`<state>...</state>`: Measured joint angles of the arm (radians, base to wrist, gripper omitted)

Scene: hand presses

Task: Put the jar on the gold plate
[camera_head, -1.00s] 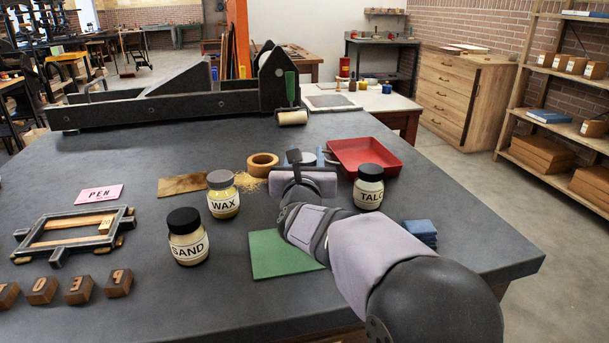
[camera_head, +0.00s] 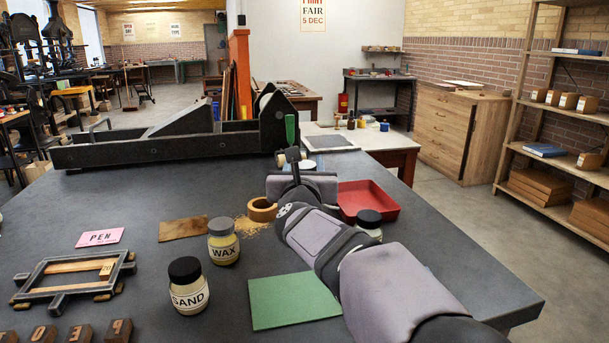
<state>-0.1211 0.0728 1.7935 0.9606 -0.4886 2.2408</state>
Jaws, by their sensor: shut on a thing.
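My gripper (camera_head: 296,163) is at the far end of my arm, raised over the table beyond the wooden ring. A flat gold-brown plate (camera_head: 183,228) lies bare on the table, left of my gripper and nearer the camera. A grey-lidded WAX jar (camera_head: 223,242) and a black-lidded SAND jar (camera_head: 188,287) stand upright near it. A black-lidded TALC jar (camera_head: 369,221) is partly hidden behind my arm.
A green plate (camera_head: 293,301) lies bare in front. A wooden ring (camera_head: 262,210) sits by yellowish crumbs. A red tray (camera_head: 368,200) is right of my gripper. A metal frame (camera_head: 75,274) and a pink PEN card (camera_head: 100,237) are at left. A long dark press (camera_head: 165,148) closes off the back.

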